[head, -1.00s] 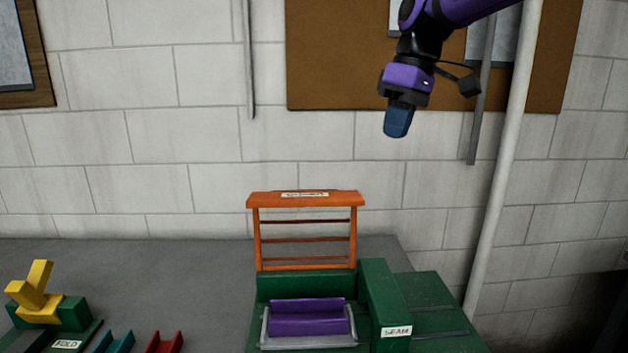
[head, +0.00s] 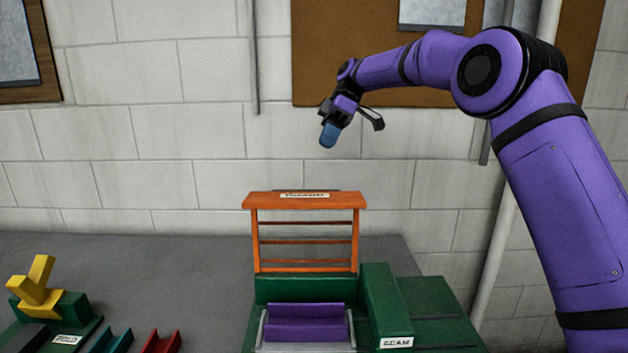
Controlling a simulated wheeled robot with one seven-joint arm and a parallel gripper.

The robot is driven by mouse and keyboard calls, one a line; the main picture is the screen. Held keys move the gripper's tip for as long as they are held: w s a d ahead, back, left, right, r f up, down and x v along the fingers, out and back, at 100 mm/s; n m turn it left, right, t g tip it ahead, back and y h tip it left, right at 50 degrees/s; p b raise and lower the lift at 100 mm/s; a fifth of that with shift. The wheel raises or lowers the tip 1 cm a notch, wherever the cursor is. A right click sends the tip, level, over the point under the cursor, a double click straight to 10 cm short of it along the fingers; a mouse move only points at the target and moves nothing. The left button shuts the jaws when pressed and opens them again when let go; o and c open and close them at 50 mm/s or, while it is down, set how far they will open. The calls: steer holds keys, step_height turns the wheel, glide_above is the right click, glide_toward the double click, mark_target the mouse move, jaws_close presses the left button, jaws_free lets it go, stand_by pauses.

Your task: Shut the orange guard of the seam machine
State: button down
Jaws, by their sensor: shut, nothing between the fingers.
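The orange guard (head: 305,202) stands upright, raised at the back of the green seam machine (head: 381,300). It is a frame with several thin cross bars and a label on its top rail. A purple channel piece (head: 305,322) lies in the machine's bed in front of the guard. My gripper (head: 328,138) is shut and empty, with its blue fingertips pointing down. It shows above the guard's top rail in the picture, apart from it. How far behind or in front of the guard it is, I cannot tell.
A fold machine with a yellow handle (head: 37,288) stands at the left. A teal channel (head: 109,341) and a red channel (head: 161,342) lie near the front edge of the picture. The grey bench (head: 170,265) is clear between them and the block wall. A pale pipe (head: 492,262) runs at the right.

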steer(key=s+a+f, duration=0.4)
steer(key=s+f, duration=0.3)
steer(key=s, duration=0.1)
steer(key=shift+s+f, duration=0.15)
steer(key=shift+s, duration=0.2)
steer(key=shift+s+a, duration=0.1)
stand_by(0.3)
